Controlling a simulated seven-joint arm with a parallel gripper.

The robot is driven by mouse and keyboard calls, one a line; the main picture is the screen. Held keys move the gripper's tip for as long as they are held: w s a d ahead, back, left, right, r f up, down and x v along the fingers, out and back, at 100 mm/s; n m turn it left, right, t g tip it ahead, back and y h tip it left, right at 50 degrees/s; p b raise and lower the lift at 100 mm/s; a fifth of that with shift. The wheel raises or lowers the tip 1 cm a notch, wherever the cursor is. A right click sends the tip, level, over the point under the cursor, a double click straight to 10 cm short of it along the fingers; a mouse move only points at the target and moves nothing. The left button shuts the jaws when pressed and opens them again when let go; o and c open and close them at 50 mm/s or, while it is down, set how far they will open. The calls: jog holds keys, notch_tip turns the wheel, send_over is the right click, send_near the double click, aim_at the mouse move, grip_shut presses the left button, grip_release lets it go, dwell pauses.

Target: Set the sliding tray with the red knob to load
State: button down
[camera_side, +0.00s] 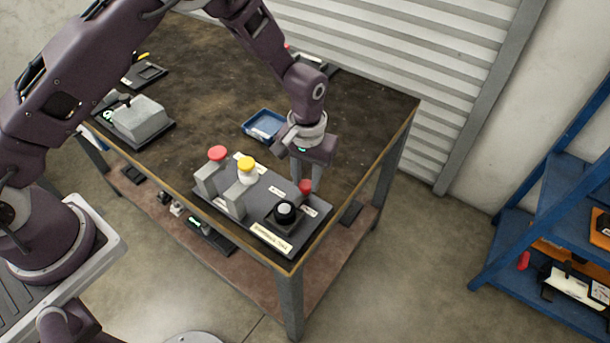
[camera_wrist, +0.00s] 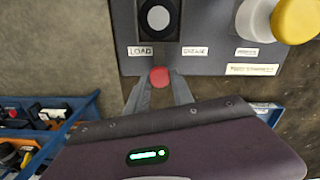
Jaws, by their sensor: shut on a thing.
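A small red knob (camera_side: 305,187) stands at the far right edge of a dark control board (camera_side: 240,217). In the wrist view the red knob (camera_wrist: 159,77) is between my two fingertips. My gripper (camera_side: 306,183) points down and is shut on it. A white label reading LOAD (camera_wrist: 141,51) is left of the knob in the wrist view. A second label (camera_wrist: 195,50), hard to read, is to the right. The knob is between the two labels, closer to LOAD.
A red-capped post (camera_side: 217,154) and a yellow-capped post (camera_side: 246,165) rise from the board. A blue bin (camera_side: 264,125) lies behind. A grey block (camera_side: 138,118) is at left; the table's back middle is clear.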

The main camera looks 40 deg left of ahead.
jog(key=c, duration=1.4)
grip_release()
jog(key=shift+d, duration=0.4)
jog(key=o, duration=0.3)
jog(key=shift+a, duration=0.15)
notch_tip(320, 180, up, 7)
jog(key=shift+r, duration=0.1)
jog(key=s+a+r+m+t, duration=0.1)
jog(key=s+a+r, duration=0.3)
jog(key=r, duration=0.6)
jog(key=s+a+r+t, duration=0.1)
jog(key=s+a+r, duration=0.3)
jog(key=r, duration=0.5)
jog(key=s+a+r+t, duration=0.1)
jog(key=s+a+r, duration=0.1)
jog(key=s, duration=0.7)
jog(key=s+a+r+m+t, duration=0.1)
jog(key=s+a+r+t, duration=0.1)
jog(key=s, duration=0.7)
jog(key=shift+s+a+m+t, duration=0.25)
jog(key=shift+a+m+t, duration=0.05)
jog(key=shift+a, duration=0.15)
